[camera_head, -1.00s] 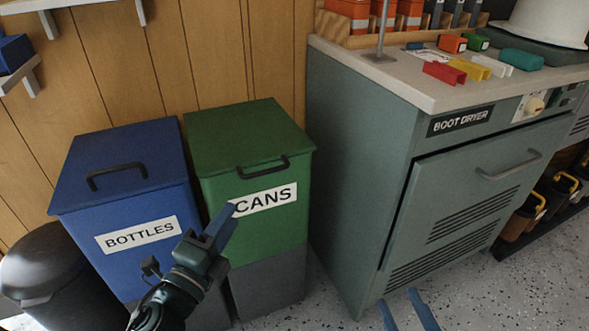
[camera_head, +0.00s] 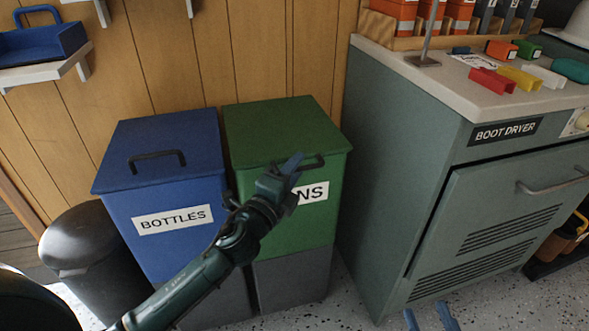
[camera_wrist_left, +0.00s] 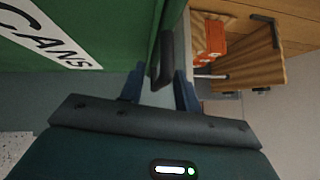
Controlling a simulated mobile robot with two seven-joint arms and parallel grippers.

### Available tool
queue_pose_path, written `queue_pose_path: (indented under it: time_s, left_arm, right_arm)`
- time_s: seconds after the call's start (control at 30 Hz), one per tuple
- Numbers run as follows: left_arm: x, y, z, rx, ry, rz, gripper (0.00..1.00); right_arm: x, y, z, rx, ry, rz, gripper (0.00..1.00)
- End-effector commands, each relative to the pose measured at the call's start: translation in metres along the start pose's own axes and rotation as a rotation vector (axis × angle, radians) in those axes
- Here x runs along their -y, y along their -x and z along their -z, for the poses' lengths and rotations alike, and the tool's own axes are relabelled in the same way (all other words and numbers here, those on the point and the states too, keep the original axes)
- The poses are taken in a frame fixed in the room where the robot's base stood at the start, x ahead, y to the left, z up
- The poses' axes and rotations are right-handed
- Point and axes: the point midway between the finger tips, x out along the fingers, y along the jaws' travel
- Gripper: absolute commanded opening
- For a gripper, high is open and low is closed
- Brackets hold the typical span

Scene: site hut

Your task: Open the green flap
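The green flap (camera_head: 275,128) is the lid on the green bin marked CANS and lies shut. Its dark bar handle (camera_head: 314,162) is at the front edge, partly hidden by my left gripper (camera_head: 293,166). In the left wrist view the handle (camera_wrist_left: 167,58) shows ahead of and between the two spread fingers of the left gripper (camera_wrist_left: 159,84), which is open. I cannot tell whether a finger touches it. My right gripper (camera_head: 431,317) is open and empty, low at the bottom edge in front of the boot dryer.
A blue bin marked BOTTLES (camera_head: 165,190) stands close on the left, its lid shut. A black bin (camera_head: 85,245) is further left. The boot dryer (camera_head: 400,170) stands close on the right. Wall shelves (camera_head: 50,75) hang above, at the left.

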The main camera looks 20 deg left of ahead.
Motion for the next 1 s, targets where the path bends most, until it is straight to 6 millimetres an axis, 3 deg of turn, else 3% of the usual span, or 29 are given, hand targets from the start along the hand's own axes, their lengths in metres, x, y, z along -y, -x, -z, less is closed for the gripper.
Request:
queue_pose_path:
  time_s: [0.33, 0.7, 1.0]
  left_arm:
    - [0.0001, -0.0036, 0.0, 0.0, 0.0, 0.0, 0.32]
    - [0.0002, -0.0033, 0.0, 0.0, 0.0, 0.0, 0.01]
    - [0.0001, -0.0032, 0.0, 0.0, 0.0, 0.0, 0.0]
  right_arm:
    - [0.0001, -0.0003, 0.001, -0.001, -0.002, 0.0, 0.33]
    - [0.0, -0.0006, 0.0016, -0.002, -0.001, 0.0, 0.33]
    - [-0.0002, -0.0007, 0.002, -0.004, -0.001, 0.0, 0.33]
